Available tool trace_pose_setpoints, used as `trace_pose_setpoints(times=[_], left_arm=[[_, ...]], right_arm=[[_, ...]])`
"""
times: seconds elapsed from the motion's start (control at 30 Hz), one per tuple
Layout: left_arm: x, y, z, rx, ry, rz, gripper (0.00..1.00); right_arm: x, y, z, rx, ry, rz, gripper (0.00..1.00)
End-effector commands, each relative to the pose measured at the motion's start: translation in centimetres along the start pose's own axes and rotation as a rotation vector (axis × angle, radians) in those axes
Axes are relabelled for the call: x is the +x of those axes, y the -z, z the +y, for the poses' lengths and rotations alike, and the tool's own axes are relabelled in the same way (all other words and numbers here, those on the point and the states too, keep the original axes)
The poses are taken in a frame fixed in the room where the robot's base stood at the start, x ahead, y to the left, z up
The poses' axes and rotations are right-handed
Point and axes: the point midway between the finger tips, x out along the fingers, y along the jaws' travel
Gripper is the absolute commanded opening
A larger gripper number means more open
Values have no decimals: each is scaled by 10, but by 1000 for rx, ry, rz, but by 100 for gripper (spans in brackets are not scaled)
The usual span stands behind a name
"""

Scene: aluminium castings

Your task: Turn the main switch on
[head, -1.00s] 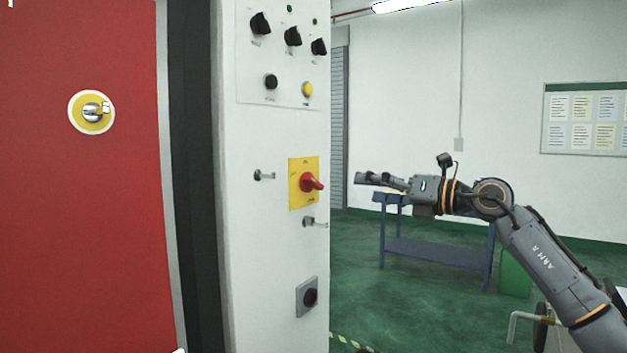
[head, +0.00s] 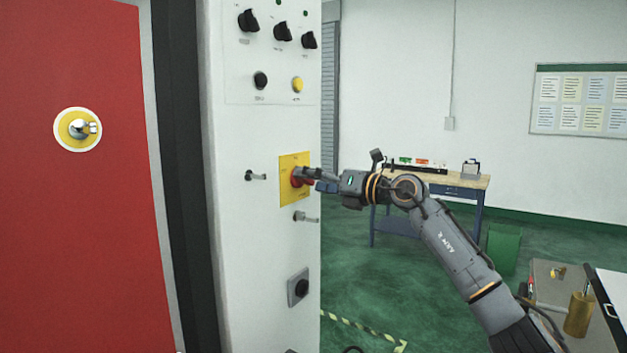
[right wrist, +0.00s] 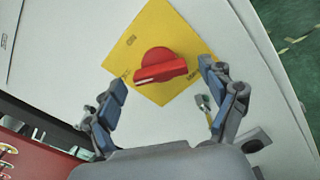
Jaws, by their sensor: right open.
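The main switch is a red rotary handle (head: 297,177) on a yellow square plate (head: 290,196), set in the white cabinet side. In the right wrist view the red handle (right wrist: 160,66) lies across the yellow plate (right wrist: 150,32), its grip bar close to level in the picture. My right gripper (head: 312,180) is at the switch in the head view and partly covers the handle. In the right wrist view its fingers (right wrist: 162,82) are spread open, one on each side of the handle, with visible gaps. My left gripper is out of view.
Two small latches (head: 256,177) (head: 306,217) project from the cabinet beside and below the plate. Black knobs (head: 283,32) sit above and a grey-plated black knob (head: 300,287) below. A workbench (head: 440,180) stands behind my right arm.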

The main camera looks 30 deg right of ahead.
Motion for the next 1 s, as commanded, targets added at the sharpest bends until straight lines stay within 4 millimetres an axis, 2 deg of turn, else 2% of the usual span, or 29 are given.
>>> trace_pose_setpoints(times=[0.03,0.27,0.67,1.0], left_arm=[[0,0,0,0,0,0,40],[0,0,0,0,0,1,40],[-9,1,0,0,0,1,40],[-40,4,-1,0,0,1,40]], right_arm=[[0,0,0,0,0,0,77],[0,0,0,1,0,0,30],[0,-1,0,66,1,3,29],[0,-4,2,319,2,4,29]])
